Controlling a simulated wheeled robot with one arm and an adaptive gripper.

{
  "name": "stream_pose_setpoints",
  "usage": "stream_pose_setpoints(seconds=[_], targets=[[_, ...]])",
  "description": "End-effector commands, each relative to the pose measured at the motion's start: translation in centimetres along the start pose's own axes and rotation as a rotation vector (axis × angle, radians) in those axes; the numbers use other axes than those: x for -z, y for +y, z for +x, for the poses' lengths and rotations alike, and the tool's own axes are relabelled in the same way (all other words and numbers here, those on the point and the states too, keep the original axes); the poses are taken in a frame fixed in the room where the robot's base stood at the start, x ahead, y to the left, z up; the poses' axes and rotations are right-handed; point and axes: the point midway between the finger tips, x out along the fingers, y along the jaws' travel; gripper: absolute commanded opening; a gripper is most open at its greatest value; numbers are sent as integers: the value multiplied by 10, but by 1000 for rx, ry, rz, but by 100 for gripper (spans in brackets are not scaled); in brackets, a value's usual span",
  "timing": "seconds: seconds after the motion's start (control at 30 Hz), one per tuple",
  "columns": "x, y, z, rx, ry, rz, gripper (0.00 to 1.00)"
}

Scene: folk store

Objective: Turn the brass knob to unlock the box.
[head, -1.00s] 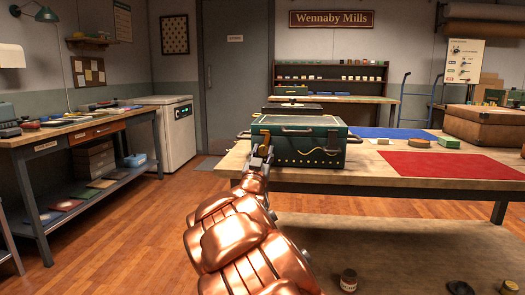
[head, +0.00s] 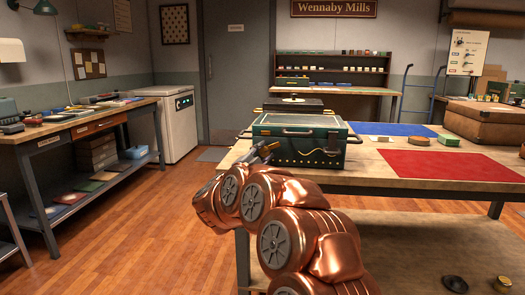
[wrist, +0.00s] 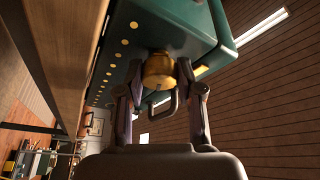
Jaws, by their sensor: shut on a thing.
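The green box (head: 300,145) with dark metal corners and handles stands near the left end of the wooden table. In the wrist view its dark green side (wrist: 197,25) fills the upper middle, edged with brass studs. The brass knob (wrist: 158,70) sticks out of this side. My gripper (wrist: 160,75) has one finger on each side of the knob and is closed on it. In the head view my gripper (head: 262,150) is at the box's front left corner. The knob is not clear there. How far the knob is turned cannot be told.
A black case (head: 293,105) stands behind the box. A blue mat (head: 395,129), a red mat (head: 445,163) and a brown case (head: 485,122) lie to the right on the table. A workbench (head: 70,128) stands at the left, with open floor between.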

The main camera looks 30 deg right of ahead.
Motion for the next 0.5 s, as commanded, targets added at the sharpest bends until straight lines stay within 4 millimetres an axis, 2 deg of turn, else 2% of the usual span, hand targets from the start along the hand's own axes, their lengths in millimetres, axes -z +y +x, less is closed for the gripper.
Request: stream_pose_setpoints(seconds=[0.2, 0.5], targets=[[0, -2, 0, -72, -8, 174, 1], [1, -2, 0, -138, -12, 338, 1]])
